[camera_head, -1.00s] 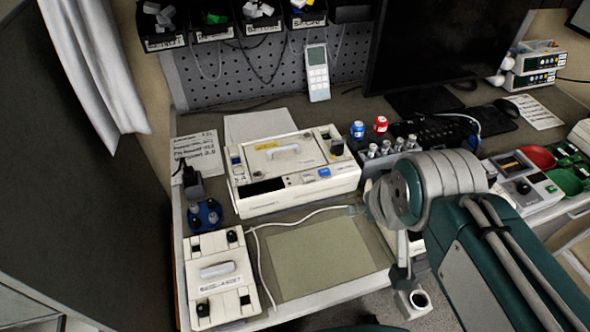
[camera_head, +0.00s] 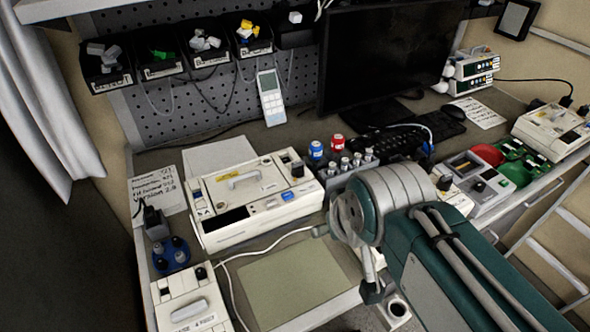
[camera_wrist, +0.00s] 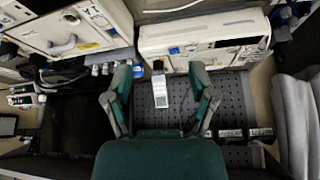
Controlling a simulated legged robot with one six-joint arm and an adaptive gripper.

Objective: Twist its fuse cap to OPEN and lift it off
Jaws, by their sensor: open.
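I cannot tell which of these is the fuse cap. My gripper (camera_wrist: 160,95) is open and empty in the wrist view, its two fingers spread wide. A handheld device (camera_wrist: 160,92) shows between them, farther off. In the head view, my arm hides part of the bench.
A greenish mat (camera_head: 290,285) lies clear in front of the large unit, beside a white cable. A blue holder (camera_head: 171,256) with dark pegs stands left. Bins hang on the pegboard.

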